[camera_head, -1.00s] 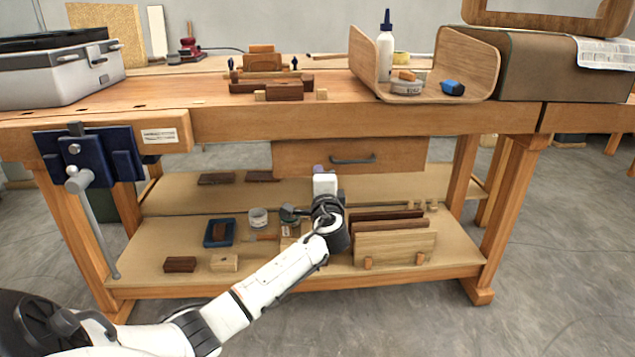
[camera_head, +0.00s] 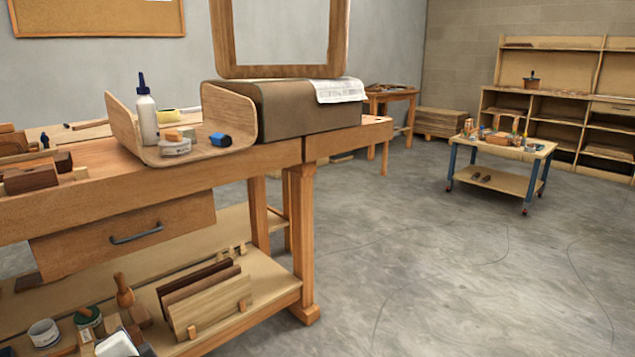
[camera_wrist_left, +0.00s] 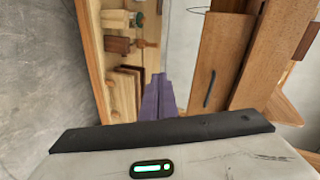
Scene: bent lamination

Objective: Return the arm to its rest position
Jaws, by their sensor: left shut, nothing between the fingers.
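My left gripper (camera_wrist_left: 158,98) shows in the left wrist view as two purple fingers pressed together, with nothing between them. It is in front of the workbench, with the lower shelf and its boards on one side and the drawer on the other. I cannot tell whether it touches anything. In the head view, a white and dark piece at the bottom left edge looks like the end of my left arm; its fingers cannot be made out there. My right gripper is in neither view.
The workbench (camera_head: 250,165) fills the left, with its drawer (camera_head: 135,230) shut. A bent wooden piece (camera_head: 232,115) holding a white bottle (camera_head: 147,115) stands on top. Upright boards (camera_head: 212,300) stand on the lower shelf. A small cart (camera_head: 505,152) stands far right. The floor between is clear.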

